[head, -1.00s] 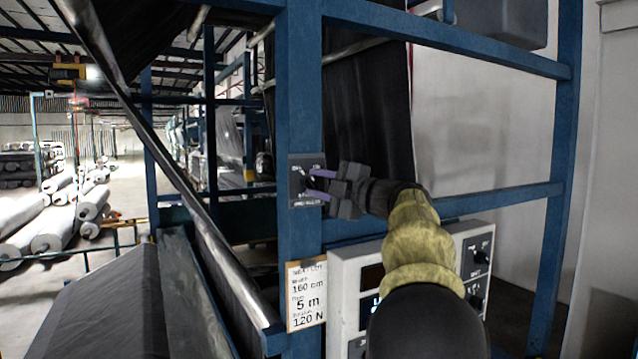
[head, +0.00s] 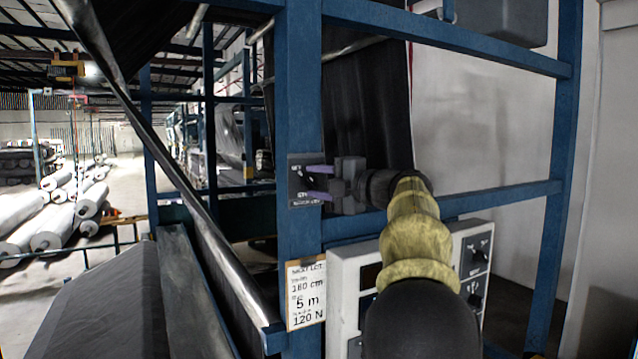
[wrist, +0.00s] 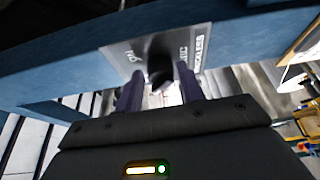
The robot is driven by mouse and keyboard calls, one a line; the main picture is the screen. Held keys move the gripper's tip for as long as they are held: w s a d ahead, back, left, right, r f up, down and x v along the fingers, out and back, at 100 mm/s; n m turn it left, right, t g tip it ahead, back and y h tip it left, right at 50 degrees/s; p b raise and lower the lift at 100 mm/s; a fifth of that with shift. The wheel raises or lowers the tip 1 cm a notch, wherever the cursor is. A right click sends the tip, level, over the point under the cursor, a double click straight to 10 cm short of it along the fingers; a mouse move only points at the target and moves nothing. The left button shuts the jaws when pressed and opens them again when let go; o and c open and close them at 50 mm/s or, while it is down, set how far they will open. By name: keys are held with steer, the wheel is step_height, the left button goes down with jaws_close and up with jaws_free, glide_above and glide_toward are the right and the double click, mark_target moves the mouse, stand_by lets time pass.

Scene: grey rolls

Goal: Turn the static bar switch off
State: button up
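The static bar switch is a dark plate (head: 297,180) with white lettering on the blue post, with a black knob (wrist: 160,68) standing out from it in the wrist view. My gripper (head: 319,182) is at the plate, reaching in from the right. In the wrist view its two purple fingers (wrist: 159,82) stand apart, one on each side of the knob, and look open around it. I cannot tell whether either fingertip touches the knob. In the head view the fingers mostly hide the knob, and its setting cannot be read.
The blue post (head: 299,100) and crossbars of the frame surround the plate. Below are a paper label (head: 305,294) and a white control box (head: 343,290) with black knobs, partly behind my arm. A slanted metal bar (head: 185,175) is at left; grey rolls (head: 50,225) lie beyond.

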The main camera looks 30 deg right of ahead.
steer(key=shift+o, duration=0.9)
steer(key=shift+w, duration=0.1)
steer(key=shift+s+d+f+b, duration=0.15)
steer(key=shift+s+d+b, duration=0.15)
steer(key=shift+s, duration=0.2)
steer(key=b+v, duration=0.5)
steer(key=v, duration=1.1)
steer(key=shift+s, duration=0.15)
